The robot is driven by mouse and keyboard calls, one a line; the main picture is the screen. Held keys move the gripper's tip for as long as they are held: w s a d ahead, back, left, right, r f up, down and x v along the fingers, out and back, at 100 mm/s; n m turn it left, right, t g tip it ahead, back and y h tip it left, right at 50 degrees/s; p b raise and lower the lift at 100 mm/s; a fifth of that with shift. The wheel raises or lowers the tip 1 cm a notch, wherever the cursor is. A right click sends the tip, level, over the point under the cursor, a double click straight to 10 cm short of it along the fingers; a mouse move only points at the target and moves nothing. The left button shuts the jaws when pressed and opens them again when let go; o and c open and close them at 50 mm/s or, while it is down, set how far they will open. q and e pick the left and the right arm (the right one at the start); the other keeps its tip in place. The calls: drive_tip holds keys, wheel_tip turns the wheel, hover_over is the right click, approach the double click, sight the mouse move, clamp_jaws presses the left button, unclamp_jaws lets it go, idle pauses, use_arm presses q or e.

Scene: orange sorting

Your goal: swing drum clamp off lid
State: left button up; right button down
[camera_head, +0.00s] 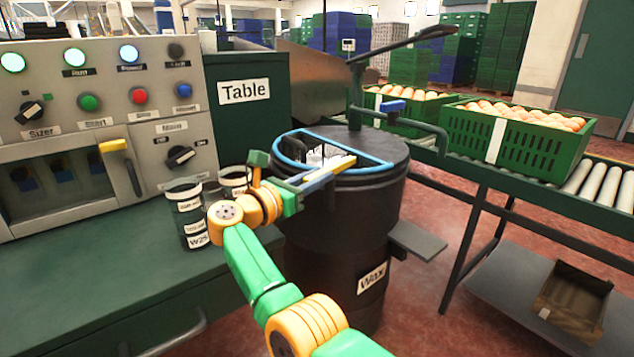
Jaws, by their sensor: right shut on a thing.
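The black drum (333,240) labelled "Wax" stands at the centre. A blue ring-shaped clamp (286,143) with a cross bar (357,148) lies over its dark lid (385,143). My right gripper (338,168) reaches in from below and is over the near side of the lid. It is shut at the near part of the blue clamp; the exact contact is hidden by the fingers. A small grey-white patch shows inside the ring. My left gripper is not in view.
A dark crank arm (400,45) rises behind the drum. A blue-tipped bent bar (393,106) extends right of the lid. Several labelled cans (186,205) stand left on the green bench. A roller conveyor (600,188) carries green crates (530,150) of oranges.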

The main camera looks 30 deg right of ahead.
idle(0.3)
drive_tip(key=c, duration=0.7)
unclamp_jaws()
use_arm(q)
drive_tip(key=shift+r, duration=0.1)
use_arm(e)
drive_tip(key=shift+a, duration=0.1)
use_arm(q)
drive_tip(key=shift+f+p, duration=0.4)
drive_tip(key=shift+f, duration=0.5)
use_arm(e)
drive_tip(key=v, duration=0.7)
